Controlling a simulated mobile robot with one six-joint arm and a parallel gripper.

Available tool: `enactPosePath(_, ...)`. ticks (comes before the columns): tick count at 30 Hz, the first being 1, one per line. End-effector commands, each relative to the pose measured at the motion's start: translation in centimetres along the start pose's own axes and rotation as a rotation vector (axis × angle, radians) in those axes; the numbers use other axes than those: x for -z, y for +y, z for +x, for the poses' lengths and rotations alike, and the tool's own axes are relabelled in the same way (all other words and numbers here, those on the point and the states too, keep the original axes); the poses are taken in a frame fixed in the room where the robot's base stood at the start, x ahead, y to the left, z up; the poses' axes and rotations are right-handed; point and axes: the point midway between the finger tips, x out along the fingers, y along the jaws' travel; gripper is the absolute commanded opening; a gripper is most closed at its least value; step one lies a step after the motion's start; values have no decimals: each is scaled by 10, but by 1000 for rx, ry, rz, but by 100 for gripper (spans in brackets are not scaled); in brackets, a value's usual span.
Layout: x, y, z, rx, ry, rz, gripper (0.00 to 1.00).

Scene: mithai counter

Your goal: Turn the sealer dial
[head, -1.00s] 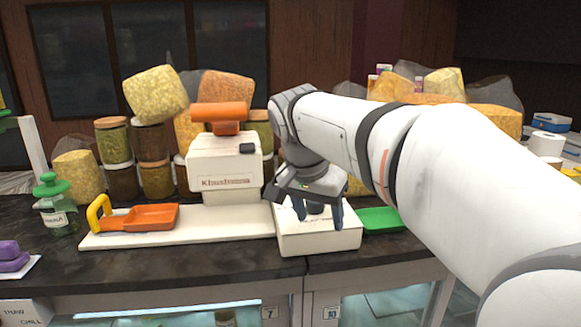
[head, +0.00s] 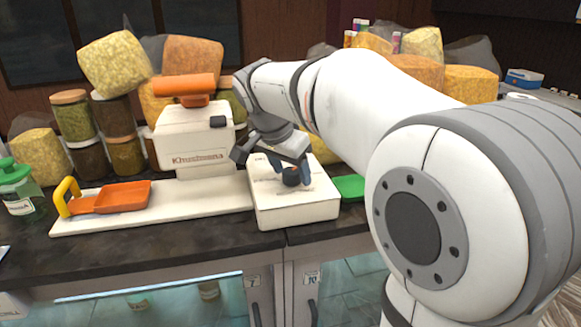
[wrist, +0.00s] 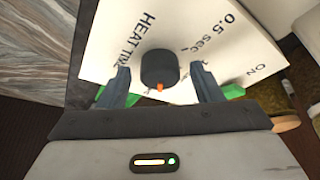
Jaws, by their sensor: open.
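The sealer dial (wrist: 158,69) is a dark round knob with an orange mark on its edge. It sits on a white panel (wrist: 205,30) printed HEAT TIME, 0.5 SEC and ON. The head view shows the dial (head: 291,177) on top of the low white box (head: 298,212) at the right end of the sealer (head: 195,140). My gripper (wrist: 164,84) is open, with one finger on each side of the dial and a visible gap to both. In the head view my gripper (head: 291,172) is right at the box top and partly hides it.
An orange scoop (head: 122,197) with a yellow handle lies on the white base board left of the box. A green tray (head: 349,187) is just right of the box. Jars (head: 72,115) and bags of snacks (head: 122,66) stand behind. The dark counter front (head: 150,245) is clear.

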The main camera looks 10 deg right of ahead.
Motion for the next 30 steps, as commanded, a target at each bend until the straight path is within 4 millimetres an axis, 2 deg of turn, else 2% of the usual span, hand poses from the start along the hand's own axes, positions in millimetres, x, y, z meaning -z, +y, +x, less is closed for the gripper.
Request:
enactPosePath(5,0,0,0,-1,0,1,59)
enactPosePath(21,1,1,0,-1,0,2,15)
enactPosePath(30,1,1,1,13,0,-29,15)
